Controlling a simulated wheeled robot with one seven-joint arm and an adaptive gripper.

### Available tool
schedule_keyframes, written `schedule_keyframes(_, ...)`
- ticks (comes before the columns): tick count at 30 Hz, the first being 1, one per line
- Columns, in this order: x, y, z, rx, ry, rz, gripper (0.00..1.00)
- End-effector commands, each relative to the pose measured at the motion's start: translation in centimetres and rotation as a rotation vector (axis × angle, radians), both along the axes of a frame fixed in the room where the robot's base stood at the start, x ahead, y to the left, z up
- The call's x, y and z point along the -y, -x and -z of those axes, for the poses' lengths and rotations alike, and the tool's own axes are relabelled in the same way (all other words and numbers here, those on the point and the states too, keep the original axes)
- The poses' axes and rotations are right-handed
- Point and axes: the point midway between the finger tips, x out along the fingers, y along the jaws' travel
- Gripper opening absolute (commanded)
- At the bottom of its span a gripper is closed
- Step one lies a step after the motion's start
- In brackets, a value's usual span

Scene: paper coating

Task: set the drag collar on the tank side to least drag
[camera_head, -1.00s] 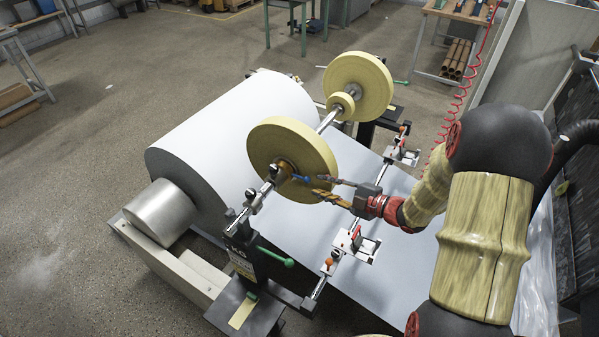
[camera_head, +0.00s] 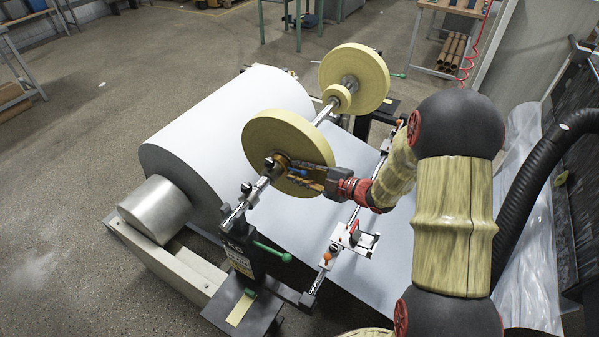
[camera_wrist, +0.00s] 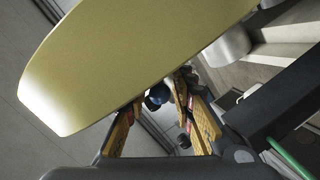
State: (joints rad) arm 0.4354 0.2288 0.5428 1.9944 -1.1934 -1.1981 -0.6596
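Contact cannot be told. The collar is mostly hidden there, and its setting is unreadable. No tank can be made out.
A far yellow roll (camera_head: 362,75) sits on the same shaft. The large white paper roll (camera_head: 215,135) lies to the left. The black stand (camera_head: 240,255) with a green lever (camera_head: 273,252) is nearby, and a rail with a clamp bracket (camera_head: 355,238) runs below my arm.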

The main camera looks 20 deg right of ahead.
Motion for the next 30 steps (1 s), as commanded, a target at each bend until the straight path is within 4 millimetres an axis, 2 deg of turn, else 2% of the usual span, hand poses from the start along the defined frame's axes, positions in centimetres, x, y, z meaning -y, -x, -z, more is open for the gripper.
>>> schedule_keyframes(2,0.02,0.01,0.0,0.0,0.0,0.0,0.24)
schedule_keyframes(15,0.03,0.04,0.03,0.0,0.0,0.0,0.0)
schedule_keyframes(30,0.02,0.05,0.04,-0.001,0.0,-0.001,0.0)
